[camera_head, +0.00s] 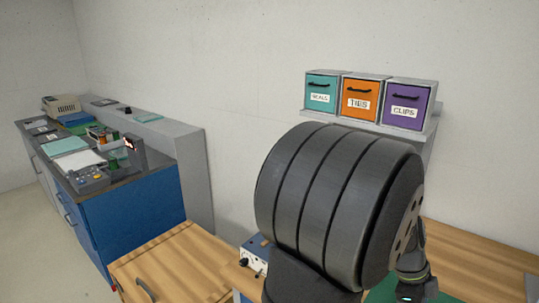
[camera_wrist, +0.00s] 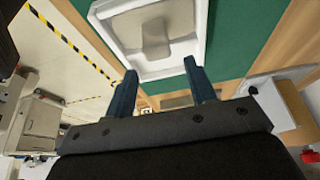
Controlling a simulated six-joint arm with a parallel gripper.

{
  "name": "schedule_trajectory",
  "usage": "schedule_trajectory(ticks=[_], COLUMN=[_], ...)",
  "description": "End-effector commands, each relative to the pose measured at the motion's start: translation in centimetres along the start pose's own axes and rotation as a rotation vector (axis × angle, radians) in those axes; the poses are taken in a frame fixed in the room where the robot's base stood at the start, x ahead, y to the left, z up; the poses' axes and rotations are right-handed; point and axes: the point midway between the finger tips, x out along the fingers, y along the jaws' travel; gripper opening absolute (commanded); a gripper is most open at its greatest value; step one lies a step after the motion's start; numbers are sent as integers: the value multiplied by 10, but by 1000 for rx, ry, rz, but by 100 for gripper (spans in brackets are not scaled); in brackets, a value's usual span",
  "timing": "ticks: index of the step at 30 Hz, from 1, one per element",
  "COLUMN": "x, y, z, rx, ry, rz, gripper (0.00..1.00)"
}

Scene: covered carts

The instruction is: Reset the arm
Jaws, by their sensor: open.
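My gripper (camera_wrist: 160,68) is open in the wrist view, its two dark blue fingers apart with nothing between them. Beyond the fingertips is a white tray-like thing (camera_wrist: 201,20) with a grey shape inside, on a green surface (camera_wrist: 233,30). I cannot tell what the grey shape is. In the head view my large dark arm link fills the middle right and hides much of the bench. The gripper's fingers cannot be made out there.
Teal (camera_head: 321,92), orange (camera_head: 359,98) and purple (camera_head: 407,104) labelled bins sit on a wall shelf behind my arm. A wooden-topped unit (camera_head: 170,262) stands in front. A blue cabinet (camera_head: 135,215) at left carries several items. Yellow-black tape (camera_wrist: 66,42) marks the floor.

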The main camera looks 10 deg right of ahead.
Motion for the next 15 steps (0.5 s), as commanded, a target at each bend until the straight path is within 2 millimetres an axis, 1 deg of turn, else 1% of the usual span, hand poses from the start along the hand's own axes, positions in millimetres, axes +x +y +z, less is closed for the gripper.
schedule_trajectory(ticks=[1,3,15], x=[-10,-12,-30], y=[-1,10,56], z=[-4,-16,-80], rx=[1,4,6], ry=[-1,-1,0], rz=[-4,0,0], gripper=[51,51,51])
